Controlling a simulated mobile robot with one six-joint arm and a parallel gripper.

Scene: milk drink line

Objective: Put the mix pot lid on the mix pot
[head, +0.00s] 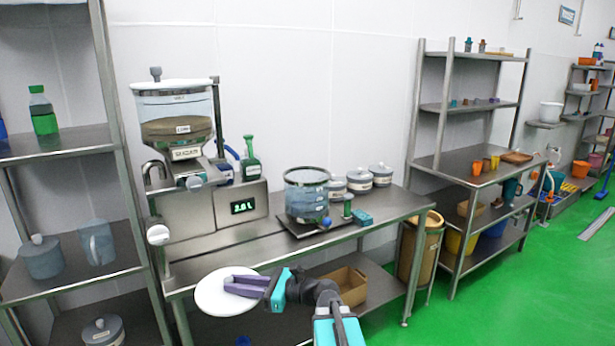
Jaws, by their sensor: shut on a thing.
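The mix pot (307,200) is a clear, dark-rimmed round vessel on a dark flat base on the steel table. Its top looks open. The mix pot lid looks to be the white round disc (212,298) at the lower middle, in front of the table's front edge. My gripper (240,286), with purple fingers, is shut on the disc and reaches over its right part. The grip point itself is hidden by the fingers. The disc is apart from the pot, to its left and nearer to me.
A dispenser with a hopper (175,120) stands left on the steel table (250,252). Several lidded grey pots (381,175), a green pot (347,207) and a teal block (363,217) stand near the mix pot. A cardboard box (345,284) sits on the lower shelf. Racks flank the table.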

